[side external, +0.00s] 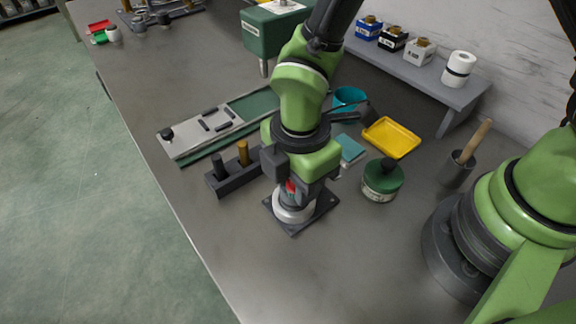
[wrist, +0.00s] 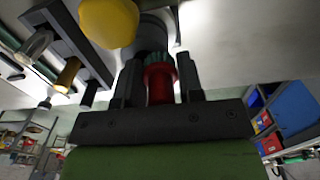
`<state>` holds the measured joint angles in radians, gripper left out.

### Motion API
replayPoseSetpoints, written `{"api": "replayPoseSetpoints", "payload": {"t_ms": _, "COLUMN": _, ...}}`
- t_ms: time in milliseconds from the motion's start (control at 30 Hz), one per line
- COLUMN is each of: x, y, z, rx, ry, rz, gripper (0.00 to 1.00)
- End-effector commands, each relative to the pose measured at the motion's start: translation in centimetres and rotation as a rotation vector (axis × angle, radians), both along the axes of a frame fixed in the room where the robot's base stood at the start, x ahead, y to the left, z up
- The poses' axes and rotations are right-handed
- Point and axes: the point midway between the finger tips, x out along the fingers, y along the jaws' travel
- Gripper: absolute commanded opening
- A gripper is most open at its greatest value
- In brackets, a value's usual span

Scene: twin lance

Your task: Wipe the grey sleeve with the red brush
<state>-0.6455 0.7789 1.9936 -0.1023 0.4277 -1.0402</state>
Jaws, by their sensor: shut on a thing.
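My gripper (side external: 292,186) is shut on the red brush (side external: 291,188), just above a light grey cylinder, the grey sleeve (side external: 293,212). The sleeve stands upright on a dark square plate (side external: 318,206). In the wrist view the red brush (wrist: 160,84) sits between both fingers of my gripper (wrist: 160,80), its teal bristles pointing away from the palm. A dark grey round shape lies beyond the bristles there. My fingers hide part of the brush and the sleeve's top, so I cannot tell whether the bristles touch the sleeve or are inside it.
A dark rack (side external: 233,178) with a black and a brass peg stands close left. A green jar (side external: 382,180), yellow tray (side external: 391,138) and teal cup (side external: 348,98) are right and behind. A rounded yellow object (wrist: 108,22) is unclear. The table's front is clear.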

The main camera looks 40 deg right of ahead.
Motion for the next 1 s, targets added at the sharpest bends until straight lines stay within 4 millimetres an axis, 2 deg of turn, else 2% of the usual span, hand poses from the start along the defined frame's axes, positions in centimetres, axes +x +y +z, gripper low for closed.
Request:
{"api": "replayPoseSetpoints", "payload": {"t_ms": 200, "x": -2.1, "y": 0.1, "z": 0.1, "rx": -0.001, "ry": 0.001, "rz": 0.002, "gripper": 0.12}}
{"api": "replayPoseSetpoints", "payload": {"t_ms": 267, "x": -1.9, "y": 0.2, "z": 0.4, "rx": 0.002, "ry": -0.002, "rz": -0.001, "gripper": 0.12}}
{"api": "replayPoseSetpoints", "payload": {"t_ms": 367, "x": -1.9, "y": 0.2, "z": 2.4, "rx": 0.004, "ry": -0.005, "rz": -0.002, "gripper": 0.12}}
{"api": "replayPoseSetpoints", "payload": {"t_ms": 1000, "x": -1.9, "y": 0.1, "z": 7.8, "rx": 0.002, "ry": -0.002, "rz": -0.002, "gripper": 0.12}}
